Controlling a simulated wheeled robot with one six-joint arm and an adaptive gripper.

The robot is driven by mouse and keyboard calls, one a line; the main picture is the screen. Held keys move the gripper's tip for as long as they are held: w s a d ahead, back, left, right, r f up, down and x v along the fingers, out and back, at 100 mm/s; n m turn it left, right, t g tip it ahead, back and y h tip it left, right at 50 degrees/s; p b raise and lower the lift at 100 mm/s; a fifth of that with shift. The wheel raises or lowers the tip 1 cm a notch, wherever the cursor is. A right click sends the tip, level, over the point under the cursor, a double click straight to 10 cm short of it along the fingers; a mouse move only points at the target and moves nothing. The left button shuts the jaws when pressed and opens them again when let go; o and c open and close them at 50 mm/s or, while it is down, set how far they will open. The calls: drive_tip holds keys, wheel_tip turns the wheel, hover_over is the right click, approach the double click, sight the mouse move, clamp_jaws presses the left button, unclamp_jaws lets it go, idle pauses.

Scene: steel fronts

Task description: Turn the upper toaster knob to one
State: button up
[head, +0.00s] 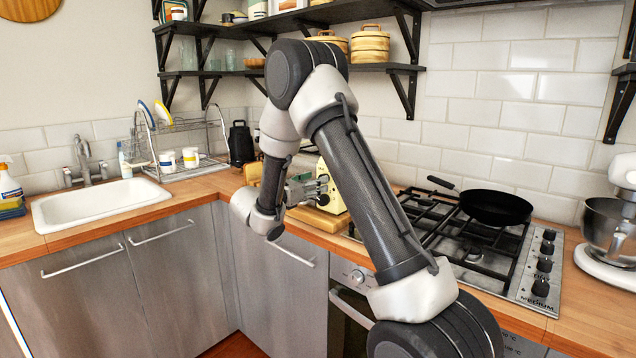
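The cream toaster (334,203) stands on the wooden counter in the corner, partly hidden behind my arm. Two small dark knobs show on its side facing my gripper, one above the other; the upper knob (323,179) is very close to the fingertips. My gripper (314,187) points right toward the toaster at about knob height. I cannot tell whether it touches the upper knob, or whether its fingers are open or shut. The knob's setting is too small to read.
A gas hob (470,240) with a black pan (495,206) lies to the right, and a stand mixer (612,225) beyond it. Shelves hang above.

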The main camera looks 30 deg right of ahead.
drive_tip(key=shift+x, duration=1.45)
drive_tip(key=shift+d, duration=0.1)
drive_tip(key=c, duration=1)
drive_tip(key=shift+n, duration=0.3)
drive_tip(key=n, duration=1.1)
drive_tip(key=shift+s, duration=0.1)
drive_tip(key=shift+n, duration=0.3)
